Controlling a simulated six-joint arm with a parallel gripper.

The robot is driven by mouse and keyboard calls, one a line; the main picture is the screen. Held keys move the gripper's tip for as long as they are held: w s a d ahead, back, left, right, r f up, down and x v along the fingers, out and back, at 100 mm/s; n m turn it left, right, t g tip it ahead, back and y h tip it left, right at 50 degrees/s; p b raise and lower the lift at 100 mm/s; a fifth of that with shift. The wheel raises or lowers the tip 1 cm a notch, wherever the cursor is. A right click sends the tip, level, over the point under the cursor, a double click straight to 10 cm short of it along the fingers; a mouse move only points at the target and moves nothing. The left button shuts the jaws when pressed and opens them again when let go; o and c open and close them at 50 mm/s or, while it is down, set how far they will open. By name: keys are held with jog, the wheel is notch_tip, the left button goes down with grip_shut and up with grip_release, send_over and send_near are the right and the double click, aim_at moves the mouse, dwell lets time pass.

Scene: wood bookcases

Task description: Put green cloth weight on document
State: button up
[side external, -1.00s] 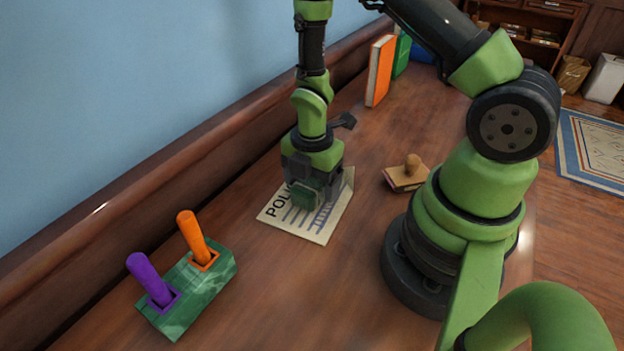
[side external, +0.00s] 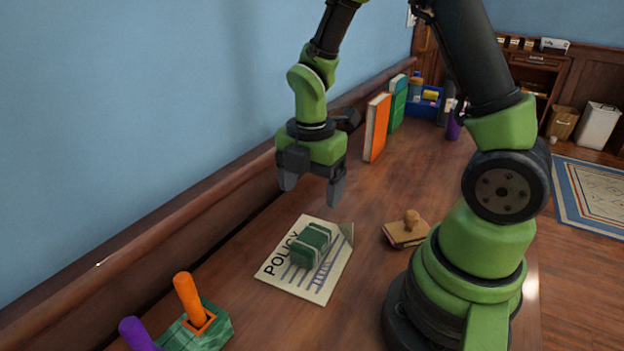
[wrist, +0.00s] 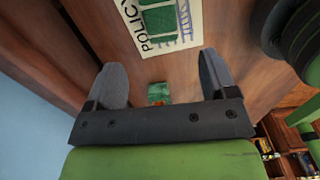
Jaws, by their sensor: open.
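The green cloth weight (side external: 311,246), a small block with pale bands, lies on the document (side external: 318,282), a cream sheet headed "POLICY" flat on the wooden desk. In the wrist view the weight (wrist: 158,20) also rests on the document (wrist: 190,33), partly cut off by the top edge. My gripper (side external: 311,190) is open and empty above the desk, raised clear of the weight and the document. In the wrist view both fingers of my gripper (wrist: 166,80) are spread with nothing between them.
A green marbled holder (side external: 212,328) with orange and purple handles stands at the lower left. A wooden stamp on a block (side external: 406,233) lies right of the document. Upright orange (side external: 377,128) and green (side external: 397,103) books stand behind. A wall ledge runs along the left.

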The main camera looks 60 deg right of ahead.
jog(key=s+a+r+m+t, duration=0.2)
jog(key=s+r+m, duration=0.1)
jog(key=r+m, duration=0.3)
jog(key=s+a+r+m+t+y, duration=0.1)
jog(key=s+r+m, duration=0.3)
jog(key=m, duration=0.4)
jog(key=s+a+r+m+t+y, duration=0.1)
jog(key=s+a+r+m+t, duration=0.1)
jog(key=r+m, duration=0.5)
jog(key=shift+s+a+r+m+t, duration=0.35)
jog(key=shift+s+m+t, duration=0.3)
jog(key=shift+t, duration=0.45)
